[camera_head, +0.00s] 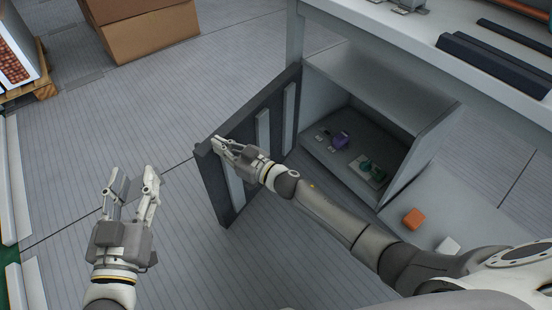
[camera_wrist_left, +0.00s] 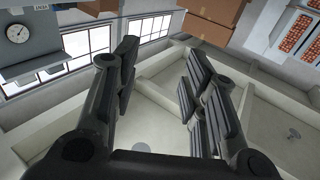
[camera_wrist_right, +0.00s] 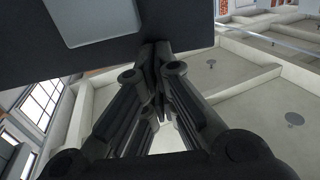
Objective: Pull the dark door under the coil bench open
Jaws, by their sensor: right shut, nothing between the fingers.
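The dark door (camera_head: 215,182) stands swung wide open from the cabinet under the coil bench (camera_head: 470,58). Its inner side, with light panels, faces the cabinet. My right gripper (camera_head: 217,142) is shut and empty at the inner side of the door, near its free edge. In the right wrist view the shut fingers (camera_wrist_right: 158,52) are close to the dark door panel (camera_wrist_right: 170,22); I cannot tell whether they touch it. My left gripper (camera_head: 132,180) is open and empty, left of the door and apart from it. Its spread fingers show in the left wrist view (camera_wrist_left: 158,80).
The open cabinet (camera_head: 325,152) holds a purple item (camera_head: 341,140) and green items (camera_head: 366,167). An orange block (camera_head: 414,218) and a white block (camera_head: 447,245) lie at the lower right. Cardboard boxes (camera_head: 150,32) stand at the back.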

